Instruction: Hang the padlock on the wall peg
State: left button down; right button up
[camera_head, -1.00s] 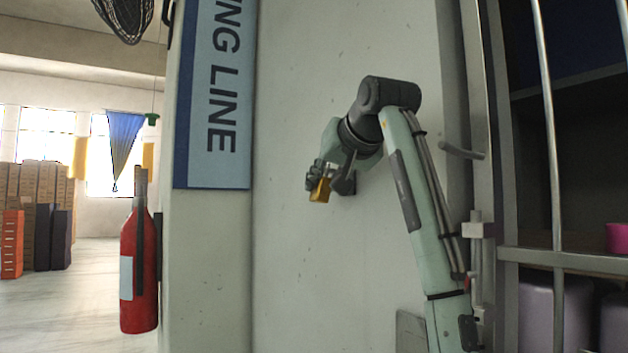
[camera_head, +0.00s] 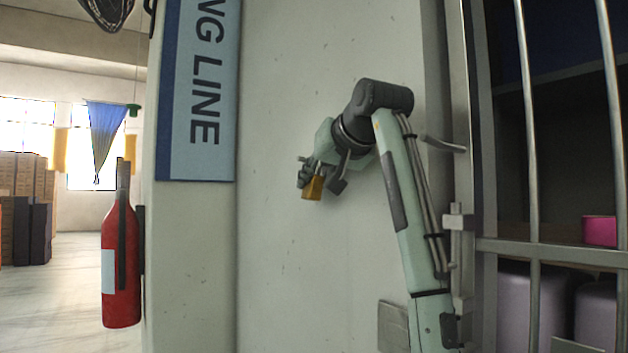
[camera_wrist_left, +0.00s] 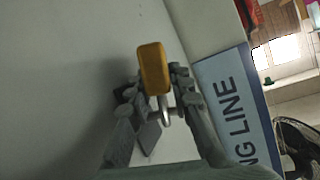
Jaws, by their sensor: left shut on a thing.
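The padlock has a brass-yellow body (camera_head: 314,188) and a grey metal shackle. My left gripper (camera_head: 311,170) is shut on it close to the pale wall, with the yellow body below the fingers. In the left wrist view the padlock (camera_wrist_left: 154,68) sits between the two fingers (camera_wrist_left: 157,88), and its shackle points back toward the palm. A small grey piece sticks out at the left of the fingers in the head view; I cannot tell whether it is the wall peg or part of the gripper. My right gripper is not in view.
A blue sign (camera_head: 200,95) is on the wall left of my gripper. A red fire extinguisher (camera_head: 121,265) hangs at the left. A barred metal rack (camera_head: 560,252) stands at the right. The pale wall (camera_head: 290,270) below my gripper is bare.

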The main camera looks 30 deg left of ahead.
pick_arm(q)
jog(key=c, duration=1.3)
grip_release()
jog(key=shift+s, duration=0.1)
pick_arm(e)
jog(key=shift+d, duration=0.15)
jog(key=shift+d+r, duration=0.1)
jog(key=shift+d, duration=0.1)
pick_arm(q)
jog(key=shift+d, duration=0.1)
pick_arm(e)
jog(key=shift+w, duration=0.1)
pick_arm(q)
jog(key=v, duration=0.8)
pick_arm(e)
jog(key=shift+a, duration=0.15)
